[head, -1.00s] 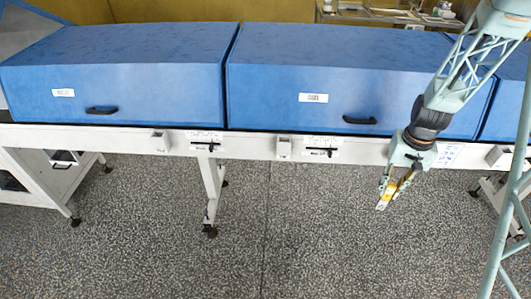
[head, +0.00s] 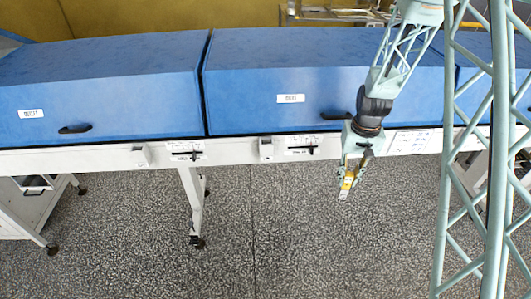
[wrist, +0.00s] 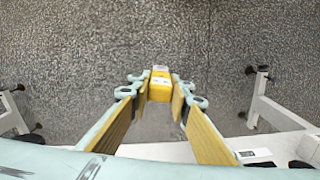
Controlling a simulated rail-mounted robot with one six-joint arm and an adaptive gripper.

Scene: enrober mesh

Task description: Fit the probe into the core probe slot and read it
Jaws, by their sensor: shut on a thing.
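My gripper (head: 350,176) hangs in front of the white rail, below the handle of the middle blue hood. It is shut on a yellow probe (head: 346,185) with a pale end pointing down over the floor. In the wrist view the probe (wrist: 160,88) sits between the fingertips, its pale end facing away. Small pale boxes stand on the rail front: one (head: 266,149) left of my gripper, another (head: 141,156) further left. I cannot tell which, if any, is the core probe slot. The probe is apart from both.
A dark lever with a label plate (head: 303,150) lies between the nearer box and my gripper; another lever (head: 190,156) is further left. Blue hoods (head: 300,80) with black handles rise behind the rail (head: 225,152). The speckled floor (head: 300,245) in front is clear.

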